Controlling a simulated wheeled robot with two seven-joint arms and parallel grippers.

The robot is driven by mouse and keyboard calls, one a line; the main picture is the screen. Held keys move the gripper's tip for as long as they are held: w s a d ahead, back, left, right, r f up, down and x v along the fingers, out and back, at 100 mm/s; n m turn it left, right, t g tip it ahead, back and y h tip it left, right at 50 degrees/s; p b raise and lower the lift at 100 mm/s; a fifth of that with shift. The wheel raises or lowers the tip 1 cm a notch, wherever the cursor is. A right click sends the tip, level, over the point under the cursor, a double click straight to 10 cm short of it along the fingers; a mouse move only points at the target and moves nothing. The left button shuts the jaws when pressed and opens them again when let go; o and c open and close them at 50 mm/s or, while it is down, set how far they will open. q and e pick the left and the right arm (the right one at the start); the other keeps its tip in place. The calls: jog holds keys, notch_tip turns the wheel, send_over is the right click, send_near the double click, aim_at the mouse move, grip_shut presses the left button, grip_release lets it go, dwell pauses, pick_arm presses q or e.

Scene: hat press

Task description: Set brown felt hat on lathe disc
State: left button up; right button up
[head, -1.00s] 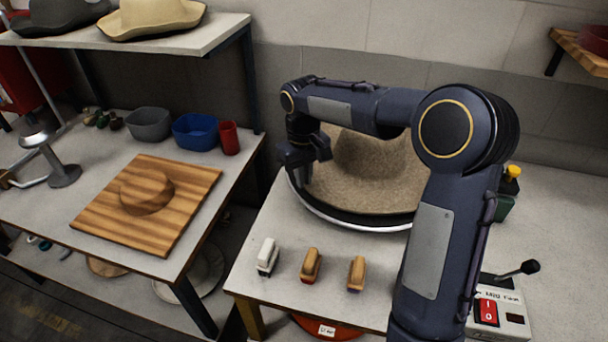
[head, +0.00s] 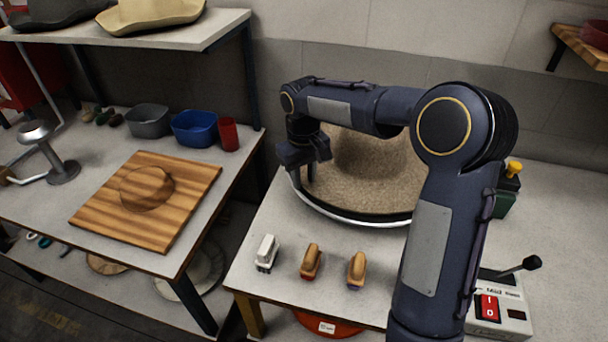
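The brown felt hat (head: 365,160), with a wide speckled brim and a raised crown, lies about level over the round lathe disc. The disc's pale rim (head: 345,217) shows below the brim at the front. My forearm hides the hat's right side and part of its crown. My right gripper (head: 304,178) points down at the left edge of the brim. Its dark fingers are small against the dark rim, so whether they are apart or closed on the brim is unclear. My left gripper is not in view.
In front of the disc, a white-topped brush (head: 267,253) and two brown-handled brushes (head: 311,261) (head: 356,269) stand on the table. A control box (head: 497,310) with a lever is at the lower right. The left bench holds a wooden board (head: 110,205) and a blue bin (head: 195,129).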

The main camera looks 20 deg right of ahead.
jog(key=shift+o, duration=0.5)
jog(key=shift+r, duration=0.4)
notch_tip(320, 180, up, 6)
jog(key=shift+r, duration=0.55)
jog(key=s+r+m+t+y, duration=0.1)
jog(key=s+t+y, duration=0.15)
jog(key=s, duration=1.35)
jog(key=s+a+f+m+t, duration=0.1)
jog(key=s+a+f, duration=0.1)
jog(key=s, duration=0.3)
jog(key=s+a+f+m+t+y, duration=0.1)
jog(key=s+a+f+t, duration=0.1)
jog(key=s+f, duration=0.2)
jog(key=shift+s, duration=0.9)
